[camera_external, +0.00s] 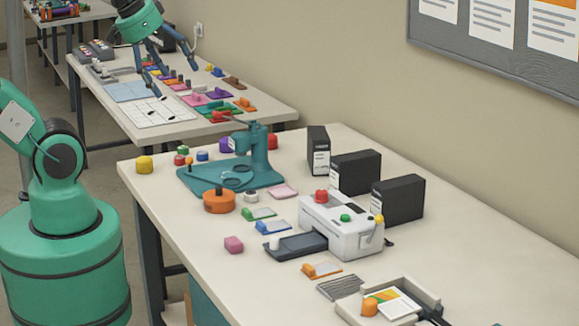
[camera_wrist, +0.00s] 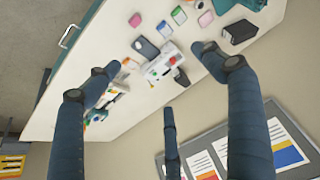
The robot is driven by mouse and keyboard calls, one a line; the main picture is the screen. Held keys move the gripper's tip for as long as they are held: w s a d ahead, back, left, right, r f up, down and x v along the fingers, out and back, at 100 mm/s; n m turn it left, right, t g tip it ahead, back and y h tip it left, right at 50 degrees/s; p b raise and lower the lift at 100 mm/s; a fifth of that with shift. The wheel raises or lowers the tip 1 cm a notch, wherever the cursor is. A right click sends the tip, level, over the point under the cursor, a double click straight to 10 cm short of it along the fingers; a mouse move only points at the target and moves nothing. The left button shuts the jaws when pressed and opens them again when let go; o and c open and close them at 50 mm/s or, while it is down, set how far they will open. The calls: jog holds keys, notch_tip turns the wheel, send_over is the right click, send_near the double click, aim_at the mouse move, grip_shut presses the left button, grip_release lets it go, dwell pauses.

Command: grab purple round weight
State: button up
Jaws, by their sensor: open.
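A purple round weight (camera_external: 226,145) stands on the near table, behind the teal press, in the external view. The press hides part of it. I cannot make it out in the wrist view. My gripper (camera_external: 172,82) is high at the upper left of the external view, its dark blue fingers spread and pointing down.
A teal press (camera_external: 255,160) stands before the weight. A red weight (camera_external: 272,141) is to its right; yellow (camera_external: 144,165) and blue (camera_external: 202,155) ones are to its left. A white laminator (camera_external: 342,232) and black boxes (camera_external: 355,172) stand farther right.

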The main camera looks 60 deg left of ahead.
dwell(0.3)
jog(key=c, duration=0.4)
jog(key=shift+o, duration=0.2)
jog(key=shift+w+r, duration=0.1)
